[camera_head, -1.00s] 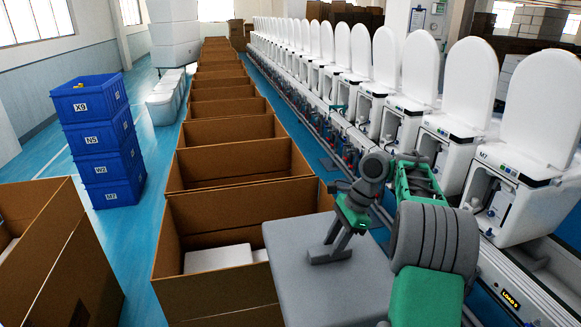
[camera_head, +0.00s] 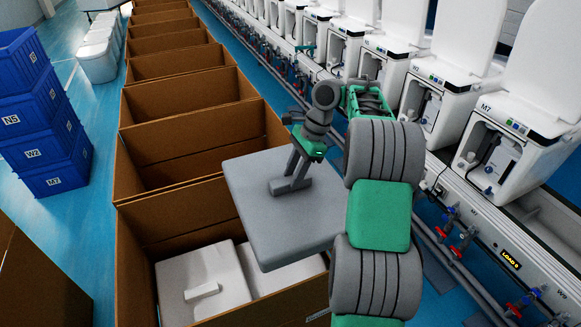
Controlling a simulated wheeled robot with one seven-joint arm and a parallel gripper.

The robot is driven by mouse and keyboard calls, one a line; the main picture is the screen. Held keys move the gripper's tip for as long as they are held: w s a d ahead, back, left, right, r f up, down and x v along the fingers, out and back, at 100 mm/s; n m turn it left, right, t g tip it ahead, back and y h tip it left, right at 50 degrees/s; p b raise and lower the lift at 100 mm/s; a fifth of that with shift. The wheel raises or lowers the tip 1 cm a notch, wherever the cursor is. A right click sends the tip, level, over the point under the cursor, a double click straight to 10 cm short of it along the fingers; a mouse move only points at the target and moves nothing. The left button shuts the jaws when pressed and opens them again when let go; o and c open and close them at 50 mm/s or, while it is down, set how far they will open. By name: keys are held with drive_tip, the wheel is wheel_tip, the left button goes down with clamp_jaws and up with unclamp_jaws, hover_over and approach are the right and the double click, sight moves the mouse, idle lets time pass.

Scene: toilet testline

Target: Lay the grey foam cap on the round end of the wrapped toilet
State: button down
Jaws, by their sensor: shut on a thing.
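My gripper (camera_head: 291,178) is shut on the grey foam cap (camera_head: 262,217), a flat square slab. It grips the cap near the middle of its top and holds it above the right part of the nearest open carton (camera_head: 137,262). In that carton lies a white wrapped thing (camera_head: 212,268) with a small raised white block on top, which I take to be the wrapped toilet. The cap hides part of the carton's right side. I cannot tell which end of the wrapped thing is round.
A row of open cartons (camera_head: 185,92) runs away behind the nearest one. White toilets (camera_head: 520,125) stand along a test line (camera_head: 475,215) on the right. Stacked blue crates (camera_head: 45,125) stand at the left. Another carton (camera_head: 35,285) is at the lower left.

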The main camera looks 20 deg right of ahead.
wheel_tip(320, 180, down, 38)
drive_tip(key=b, duration=1)
idle(0.4)
drive_tip(key=shift+s+f+b, duration=0.1)
drive_tip(key=shift+f+b, duration=0.35)
drive_tip(key=shift+b, duration=0.1)
idle(0.3)
drive_tip(key=c, duration=0.9)
unclamp_jaws()
